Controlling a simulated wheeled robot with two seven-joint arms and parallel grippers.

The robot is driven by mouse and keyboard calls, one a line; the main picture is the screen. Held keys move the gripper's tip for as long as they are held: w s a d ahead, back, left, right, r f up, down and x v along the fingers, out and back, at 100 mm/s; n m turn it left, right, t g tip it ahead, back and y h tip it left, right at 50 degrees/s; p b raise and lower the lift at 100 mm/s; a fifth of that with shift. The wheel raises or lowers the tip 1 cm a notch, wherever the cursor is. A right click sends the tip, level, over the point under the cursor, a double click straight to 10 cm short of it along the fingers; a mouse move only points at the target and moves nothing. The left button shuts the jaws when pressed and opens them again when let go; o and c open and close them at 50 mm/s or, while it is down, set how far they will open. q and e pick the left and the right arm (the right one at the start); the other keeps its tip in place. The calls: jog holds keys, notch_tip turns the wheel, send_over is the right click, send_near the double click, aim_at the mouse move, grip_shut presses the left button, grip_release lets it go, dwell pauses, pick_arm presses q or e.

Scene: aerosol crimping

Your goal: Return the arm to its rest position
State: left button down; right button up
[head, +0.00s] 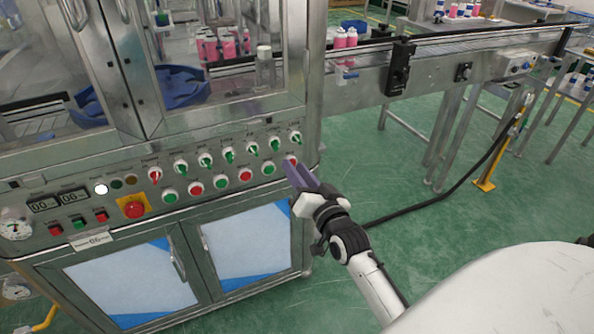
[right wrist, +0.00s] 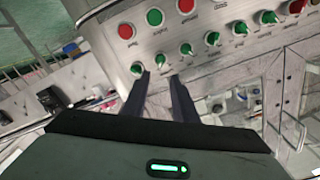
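My right gripper (head: 296,172) is at the right end of the control panel (head: 75,228), in front of the lower button row. Its fingertips partly cover a red button (head: 290,160) there; whether they touch it cannot be told. In the right wrist view the two dark fingers (right wrist: 159,76) stand apart with nothing between them. Green knobs (right wrist: 186,48) and red and green buttons (right wrist: 154,17) show beyond the tips. My right arm reaches in from the lower right. My left gripper is not in view.
The steel crimping machine with glass doors (head: 225,45) fills the left. A conveyor (head: 470,50) runs off to the right, with pink cans (head: 346,38) at its near end. A black cable (head: 440,192) runs to a yellow post (head: 487,184). Green floor (head: 400,215) lies open right of the cabinet.

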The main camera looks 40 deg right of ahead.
jog(key=s+a+f+n+g+y, duration=0.3)
jog(key=s+a+f+n+g, duration=0.1)
jog(key=s+a+f, duration=0.7)
jog(key=s+a+f+n+g+y, duration=0.3)
jog(key=s+a+f+n+g, duration=0.2)
jog(key=s+a+f, duration=0.5)
jog(key=s+f+n, duration=0.2)
jog(key=s+f, duration=0.1)
jog(key=s, duration=0.2)
jog(key=shift+s+a+y, duration=0.15)
jog(key=shift+a+y, duration=0.2)
jog(key=shift+y, duration=0.05)
